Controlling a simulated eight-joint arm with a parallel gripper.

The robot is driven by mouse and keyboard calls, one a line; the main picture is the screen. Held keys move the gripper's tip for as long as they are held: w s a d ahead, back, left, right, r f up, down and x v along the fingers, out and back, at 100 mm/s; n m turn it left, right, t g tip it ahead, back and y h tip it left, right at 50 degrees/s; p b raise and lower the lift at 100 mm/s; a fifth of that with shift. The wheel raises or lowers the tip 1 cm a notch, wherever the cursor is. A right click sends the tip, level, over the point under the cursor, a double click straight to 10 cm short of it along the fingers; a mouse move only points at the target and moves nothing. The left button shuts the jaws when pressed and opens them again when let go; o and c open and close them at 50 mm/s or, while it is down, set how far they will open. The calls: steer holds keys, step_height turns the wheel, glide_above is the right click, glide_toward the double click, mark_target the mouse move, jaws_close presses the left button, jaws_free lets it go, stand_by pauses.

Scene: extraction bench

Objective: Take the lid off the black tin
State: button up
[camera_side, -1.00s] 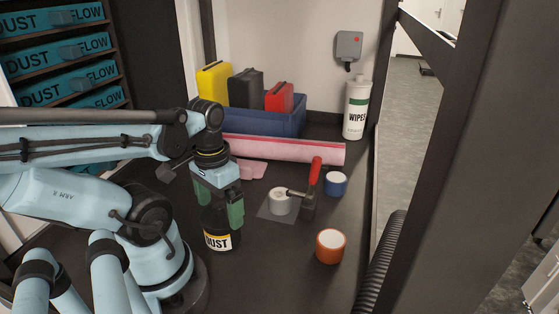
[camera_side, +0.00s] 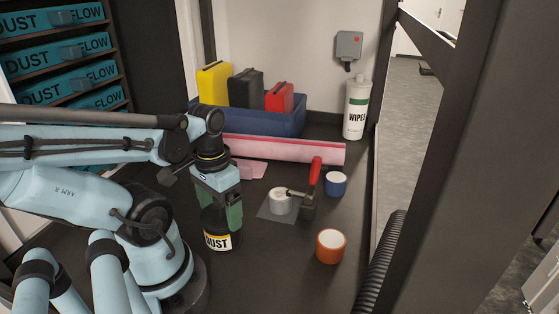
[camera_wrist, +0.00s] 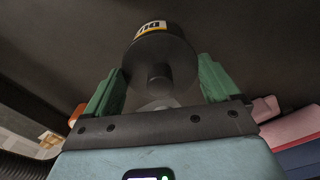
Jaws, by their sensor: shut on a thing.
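The black tin (camera_side: 218,242) with a yellow and white "DUST" label stands upright on the dark bench beside my arm's base. My gripper (camera_side: 221,222) points down over its top, with its green fingers on either side of the upper part. In the wrist view my gripper (camera_wrist: 162,66) is shut with the tin's round black lid (camera_wrist: 172,54) between its fingers. A dark knob (camera_wrist: 158,76) rises from the lid's middle. The lid's seam is too dark to make out in the side view. The lid appears seated on the tin.
An orange-brown jar (camera_side: 330,247) with a pale top stands to the right. A pink roll (camera_side: 290,150) lies before a blue bin (camera_side: 275,123).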

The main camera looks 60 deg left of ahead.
steer(key=shift+r, duration=0.1)
step_height(320, 180, up, 9)
steer(key=shift+r, duration=0.1)
steer(key=shift+w+a+r, duration=0.2)
steer(key=shift+w+r, duration=0.1)
steer(key=shift+r, duration=0.15)
steer(key=w+a+r, duration=0.2)
steer(key=w+a, duration=0.1)
steer(key=w, duration=0.2)
glide_above(283, 179)
step_height(283, 179, down, 9)
step_height(283, 179, down, 9)
steer(key=shift+f, duration=0.2)
steer(key=shift+f, duration=0.1)
